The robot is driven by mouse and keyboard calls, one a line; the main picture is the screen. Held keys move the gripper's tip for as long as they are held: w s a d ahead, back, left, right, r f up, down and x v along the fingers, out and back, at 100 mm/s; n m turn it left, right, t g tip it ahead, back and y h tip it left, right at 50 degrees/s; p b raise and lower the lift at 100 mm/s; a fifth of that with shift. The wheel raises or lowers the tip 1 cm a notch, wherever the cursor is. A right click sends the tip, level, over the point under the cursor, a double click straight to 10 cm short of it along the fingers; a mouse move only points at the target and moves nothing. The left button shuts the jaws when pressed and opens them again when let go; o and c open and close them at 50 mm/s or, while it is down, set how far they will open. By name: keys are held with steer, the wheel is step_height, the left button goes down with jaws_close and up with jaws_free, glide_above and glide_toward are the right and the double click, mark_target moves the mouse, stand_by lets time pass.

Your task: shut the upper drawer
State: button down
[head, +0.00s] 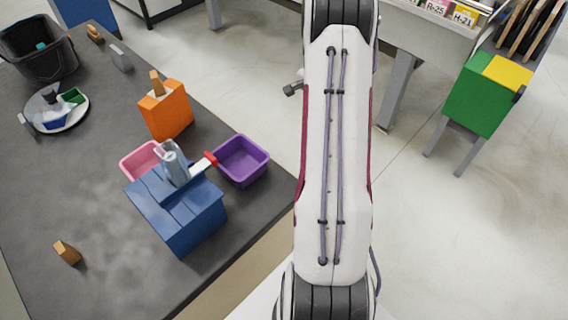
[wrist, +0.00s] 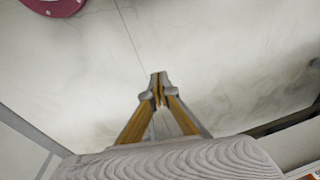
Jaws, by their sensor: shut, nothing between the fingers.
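In the head view my arm fills the middle, and my gripper does not show there.
The dark table (head: 75,190) carries an orange holder (head: 166,110), a purple bin (head: 241,160), a pink bin (head: 139,160), a plate (head: 54,108), a black bin (head: 38,52) and a small wooden block (head: 67,252). A green-and-yellow stand (head: 478,103) is at right. The floor between is clear.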

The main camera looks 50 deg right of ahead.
steer(key=s+a+n+g+y, duration=0.1)
steer(key=s+a+y, duration=0.2)
steer(key=a, duration=0.6)
steer(key=shift+r+y, duration=0.3)
steer(key=shift+y, duration=0.2)
steer(key=shift+a+f, duration=0.1)
steer(key=a+f, duration=0.6)
steer(key=f, duration=0.3)
steer(key=shift+a+f, duration=0.15)
steer(key=shift+f, duration=0.1)
steer(key=shift+a, duration=0.1)
